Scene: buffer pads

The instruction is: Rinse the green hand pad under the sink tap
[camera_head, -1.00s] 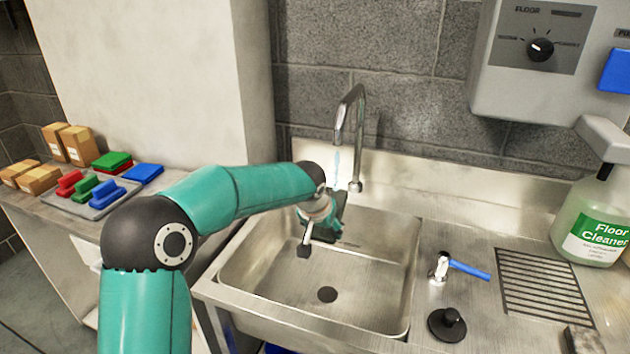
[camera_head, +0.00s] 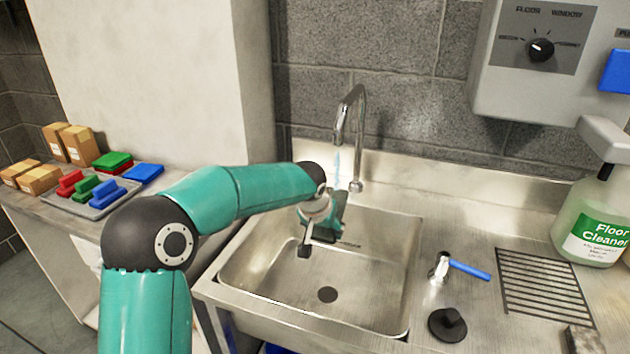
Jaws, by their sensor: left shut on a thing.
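My left gripper (camera_head: 309,240) hangs in the steel sink basin (camera_head: 375,265), below and slightly left of the tap (camera_head: 355,110). It is shut on a dark green thing (camera_head: 327,232), which seems to be the green hand pad. My gripper and wrist hide much of it. A thin blue stream of water (camera_head: 337,160) falls from the spout toward the wrist and pad. I cannot tell exactly where the water lands. My right gripper is not in view.
A tray (camera_head: 117,203) with red, green and blue pieces sits on the left ledge, with flat pads and boxes (camera_head: 78,144) behind. Right of the basin are a blue-handled lever (camera_head: 468,269), a black plug (camera_head: 447,324), a drain grille (camera_head: 545,285) and a Floor Cleaner bottle (camera_head: 595,225).

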